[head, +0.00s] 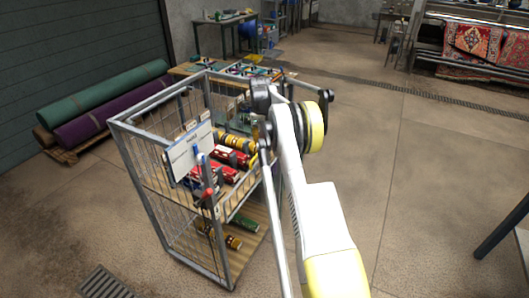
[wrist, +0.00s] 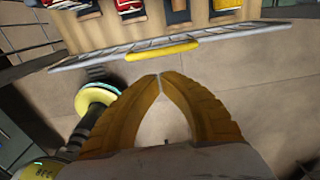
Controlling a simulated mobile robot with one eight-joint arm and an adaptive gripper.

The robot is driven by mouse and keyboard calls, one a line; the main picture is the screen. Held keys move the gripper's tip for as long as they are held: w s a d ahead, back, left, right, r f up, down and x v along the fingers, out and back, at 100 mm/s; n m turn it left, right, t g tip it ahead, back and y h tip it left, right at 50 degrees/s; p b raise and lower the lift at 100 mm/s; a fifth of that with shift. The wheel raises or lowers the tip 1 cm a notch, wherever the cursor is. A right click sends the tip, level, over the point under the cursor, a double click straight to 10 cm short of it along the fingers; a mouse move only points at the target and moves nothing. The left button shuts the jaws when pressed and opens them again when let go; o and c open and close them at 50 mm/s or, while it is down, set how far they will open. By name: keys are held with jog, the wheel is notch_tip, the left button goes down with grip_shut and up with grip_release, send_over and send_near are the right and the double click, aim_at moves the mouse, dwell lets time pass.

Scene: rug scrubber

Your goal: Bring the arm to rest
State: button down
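My arm reaches forward from the bottom of the head view, beside the wire cage trolley (head: 150,205). My gripper (wrist: 160,76) shows in the wrist view as two orange-brown fingers. Their tips meet with only a thin line between them, and nothing is held. The fingers lie below the trolley's grey wire edge, which carries a yellow strip (wrist: 162,49), with floor showing around them. I cannot tell the gap between the tips and this edge. In the head view I cannot make out the fingers.
Red and yellow rolled items (head: 228,156) lie on the trolley's upper shelf. A white sign (head: 188,151) hangs on its side. Rolled rugs (head: 110,105) lie on a pallet at left. A workbench (head: 225,28) stands behind. Patterned rugs (head: 472,43) hang at back right.

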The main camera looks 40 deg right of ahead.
jog(key=w+a+r+n+t, duration=0.1)
jog(key=a+r+n, duration=0.15)
jog(key=r, duration=0.35)
jog(key=w+a+r+n, duration=0.1)
jog(key=a+r+n, duration=0.1)
jog(key=a+r, duration=0.3)
jog(key=s+a+r+n+t, duration=0.1)
jog(key=s+a+r+n, duration=0.5)
jog(key=a+r, duration=0.25)
jog(key=s+a+r+n+t, duration=0.2)
jog(key=s+a+r+n, duration=0.45)
jog(key=a, duration=0.25)
jog(key=s+a+f+n+t, duration=0.1)
jog(key=s+a+n, duration=0.4)
jog(key=s, duration=0.3)
jog(key=s+a+n+t, duration=0.1)
jog(key=s+a+n, duration=0.35)
jog(key=s, duration=0.35)
jog(key=s+a+f+n+t+b, duration=0.1)
jog(key=s+a+f+n+b, duration=0.2)
jog(key=f, duration=0.7)
jog(key=s+n, duration=0.2)
jog(key=s, duration=0.2)
jog(key=shift+s+a+t+b, duration=0.2)
jog(key=shift+a+t+b, duration=0.1)
jog(key=shift+a+b, duration=0.1)
